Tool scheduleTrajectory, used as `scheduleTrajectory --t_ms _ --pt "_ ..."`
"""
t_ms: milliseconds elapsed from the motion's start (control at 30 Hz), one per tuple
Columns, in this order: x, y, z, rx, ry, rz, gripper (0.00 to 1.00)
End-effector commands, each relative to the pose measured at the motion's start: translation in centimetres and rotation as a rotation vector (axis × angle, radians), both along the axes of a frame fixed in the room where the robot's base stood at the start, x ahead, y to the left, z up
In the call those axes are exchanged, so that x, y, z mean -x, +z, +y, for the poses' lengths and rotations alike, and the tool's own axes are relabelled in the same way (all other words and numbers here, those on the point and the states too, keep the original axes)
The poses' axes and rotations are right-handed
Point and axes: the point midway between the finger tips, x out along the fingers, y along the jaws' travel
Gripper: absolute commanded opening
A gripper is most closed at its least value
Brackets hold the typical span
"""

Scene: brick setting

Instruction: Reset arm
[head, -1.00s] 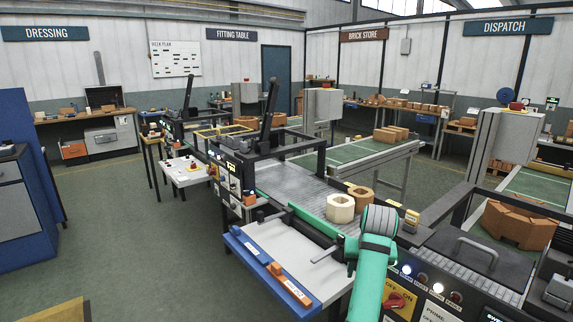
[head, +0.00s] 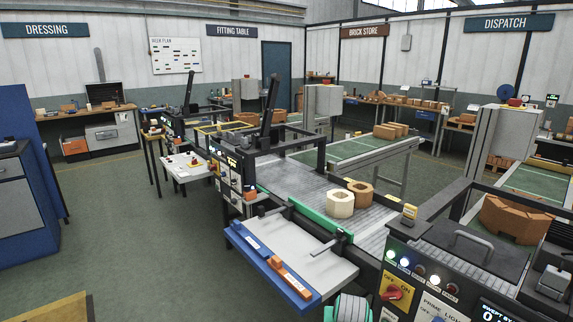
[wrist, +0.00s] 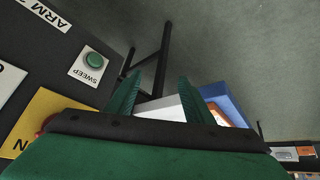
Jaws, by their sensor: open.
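My gripper (wrist: 160,82) shows in the wrist view with two green fingers apart and nothing between them. In the head view only a piece of my arm (head: 347,308) shows at the bottom edge, and the gripper is out of sight there. In the wrist view a dark panel beside the gripper carries a green button (wrist: 93,60) labelled SWEEP and a partly cut-off label reading ARM (wrist: 45,14). The fingers are apart from the button. A white and blue surface lies beyond them.
The control panel (head: 398,262) with lit buttons and a red-on-yellow switch (head: 397,293) stands at the lower right. A pale block (head: 340,204) and a brown block (head: 361,194) sit on the roller conveyor. Floor at left is open.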

Motion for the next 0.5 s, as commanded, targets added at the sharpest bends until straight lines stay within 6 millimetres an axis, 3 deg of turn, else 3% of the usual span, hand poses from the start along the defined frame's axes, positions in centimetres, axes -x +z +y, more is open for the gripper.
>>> scheduleTrajectory --t_ms 33,200,500 --pt "1.1 -2.1 0.6 0.006 0.004 -0.012 0.47" --pt "4.3 -7.1 2.4 0.028 0.013 -0.073 0.47" --pt "11.6 -13.4 5.9 0.06 0.041 -0.185 0.47"
